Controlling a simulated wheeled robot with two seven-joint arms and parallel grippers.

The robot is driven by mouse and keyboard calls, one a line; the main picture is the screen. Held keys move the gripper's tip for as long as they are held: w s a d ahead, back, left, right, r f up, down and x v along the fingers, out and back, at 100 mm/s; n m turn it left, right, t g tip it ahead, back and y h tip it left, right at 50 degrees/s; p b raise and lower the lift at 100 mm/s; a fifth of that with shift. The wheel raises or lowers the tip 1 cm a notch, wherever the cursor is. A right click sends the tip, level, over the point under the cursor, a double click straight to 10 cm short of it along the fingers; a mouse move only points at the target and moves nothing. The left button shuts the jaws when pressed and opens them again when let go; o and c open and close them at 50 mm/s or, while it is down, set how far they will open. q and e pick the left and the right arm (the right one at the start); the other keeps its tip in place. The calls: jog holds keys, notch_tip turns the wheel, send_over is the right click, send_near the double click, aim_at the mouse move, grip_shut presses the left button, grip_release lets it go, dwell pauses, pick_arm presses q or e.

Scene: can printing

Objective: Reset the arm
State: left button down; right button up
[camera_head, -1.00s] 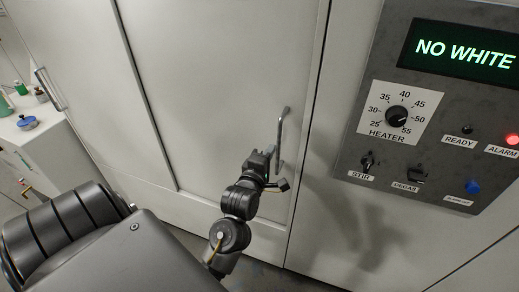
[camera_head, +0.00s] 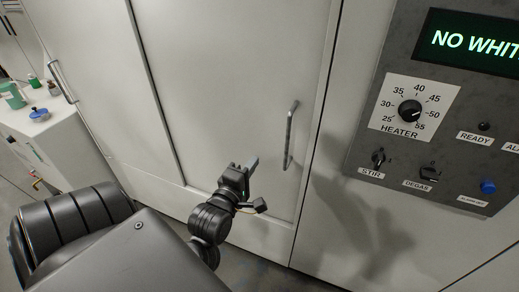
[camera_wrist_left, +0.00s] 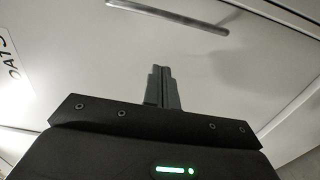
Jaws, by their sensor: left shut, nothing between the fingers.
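My left gripper (camera_head: 251,165) is in front of the lower part of a closed white cabinet door (camera_head: 235,85). It is left of and apart from the door's vertical metal handle (camera_head: 290,135). In the left wrist view the gripper's fingers (camera_wrist_left: 162,72) are pressed together with nothing between them. The handle (camera_wrist_left: 165,14) lies beyond the fingertips there, near the top of the picture. My right gripper is not in view.
A grey control panel (camera_head: 370,145) on the right has a green-lettered display (camera_head: 475,42), a heater dial (camera_head: 410,110), switches and a blue button (camera_head: 488,186). A white counter (camera_head: 75,140) with a blue-lidded pot (camera_head: 39,114) stands at the left. Another door handle (camera_head: 62,82) is at upper left.

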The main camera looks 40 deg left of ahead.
pick_arm(q)
jog(key=shift+s, duration=0.65)
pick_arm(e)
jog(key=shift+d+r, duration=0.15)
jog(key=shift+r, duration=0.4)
pick_arm(q)
jog(key=shift+w, duration=0.1)
